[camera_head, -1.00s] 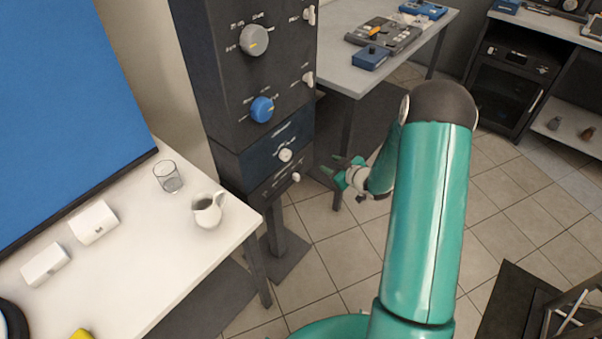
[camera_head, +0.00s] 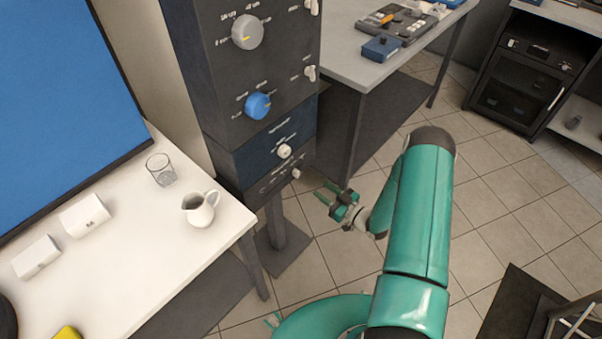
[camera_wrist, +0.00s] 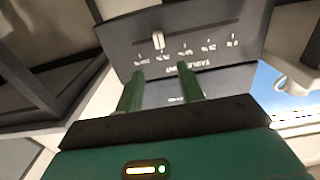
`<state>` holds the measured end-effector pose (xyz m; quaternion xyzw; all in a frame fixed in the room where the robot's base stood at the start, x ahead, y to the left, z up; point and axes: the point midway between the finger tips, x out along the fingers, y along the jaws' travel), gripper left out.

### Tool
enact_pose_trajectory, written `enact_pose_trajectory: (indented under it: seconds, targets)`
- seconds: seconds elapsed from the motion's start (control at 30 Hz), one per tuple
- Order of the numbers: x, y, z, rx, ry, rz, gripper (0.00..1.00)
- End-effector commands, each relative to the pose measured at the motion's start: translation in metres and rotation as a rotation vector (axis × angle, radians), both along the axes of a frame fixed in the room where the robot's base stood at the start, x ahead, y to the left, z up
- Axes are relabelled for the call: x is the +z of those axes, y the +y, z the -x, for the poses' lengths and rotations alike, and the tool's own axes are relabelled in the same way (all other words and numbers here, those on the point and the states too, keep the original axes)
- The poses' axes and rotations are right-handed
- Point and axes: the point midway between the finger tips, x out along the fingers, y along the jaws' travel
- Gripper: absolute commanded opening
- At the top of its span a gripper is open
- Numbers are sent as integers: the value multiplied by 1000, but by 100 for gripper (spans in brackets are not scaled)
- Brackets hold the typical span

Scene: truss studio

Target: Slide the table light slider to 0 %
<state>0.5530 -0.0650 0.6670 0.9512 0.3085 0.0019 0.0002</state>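The dark lower panel (camera_wrist: 210,35) of the control column shows upside down in the wrist view. It bears a row of percent marks, a label that seems to read table light, and a pale slider knob (camera_wrist: 158,40). The knob stands toward the left of the row, apparently near the 75 % mark; the 0 % mark is at the right end. In the head view the lowest small white knob (camera_head: 296,174) appears to be this slider. My gripper (camera_head: 325,191) is open and empty, right of and below that knob. Its two green fingers (camera_wrist: 161,70) point toward the panel, apparently apart from the knob.
A blue panel with another white knob (camera_head: 284,151) lies just above. Higher are a blue dial (camera_head: 258,106) and a grey dial (camera_head: 247,32). A white table (camera_head: 130,270) with a glass (camera_head: 161,170) and a jug (camera_head: 200,208) stands left. Tiled floor (camera_head: 350,260) is open right of the column.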

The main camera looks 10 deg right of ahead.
Motion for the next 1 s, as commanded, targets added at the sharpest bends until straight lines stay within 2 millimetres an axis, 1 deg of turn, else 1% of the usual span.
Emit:
enact_pose_trajectory:
  seconds: [0.03, 0.2, 0.4, 0.5, 0.6, 0.7, 0.93, 0.97, 1.0]
  targets:
    - [0, 8, -8, 2, -1, 0, 38]
    - [0, 28, -36, 3, -2, 0, 38]
    - [1, 51, -68, 3, -2, 1, 38]
    - [0, 58, -81, 2, 0, 1, 38]
    - [0, 64, -89, 3, -1, 1, 38]
    - [0, 66, -93, 1, 1, 1, 38]
    - [0, 66, -94, 1, 1, 1, 38]
    - [0, 66, -94, 1, 1, 1, 36]
    - [0, 66, -94, 1, 1, 1, 28]
